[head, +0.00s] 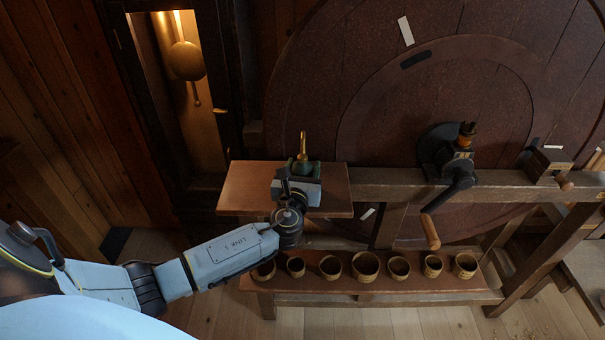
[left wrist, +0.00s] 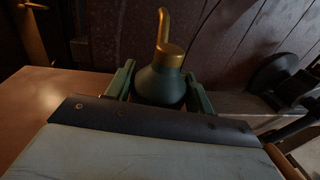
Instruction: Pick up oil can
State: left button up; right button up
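The oil can (head: 302,160) has a dark green rounded body and a brass cap and spout. It stands upright at the wooden side shelf (head: 240,187). In the left wrist view the oil can (left wrist: 162,83) is in the middle, its base hidden behind my gripper's body. My left gripper (head: 300,172) reaches it from the front. In the left wrist view its green fingers (left wrist: 160,88) flank the can, one on each side, close to its body. I cannot tell whether they press on it. My right gripper is not in view.
A large dark wooden wheel (head: 400,110) stands behind the shelf. A black crank with a wooden handle (head: 430,232) juts out to the right. Several small cups (head: 365,266) line a lower bench (head: 400,297). A lit clock case (head: 185,80) stands back left.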

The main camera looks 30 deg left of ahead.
pick_arm(q)
jog(key=c, duration=0.4)
notch_tip(320, 180, up, 10)
jog(key=shift+p, duration=1)
jog(key=shift+s, duration=0.1)
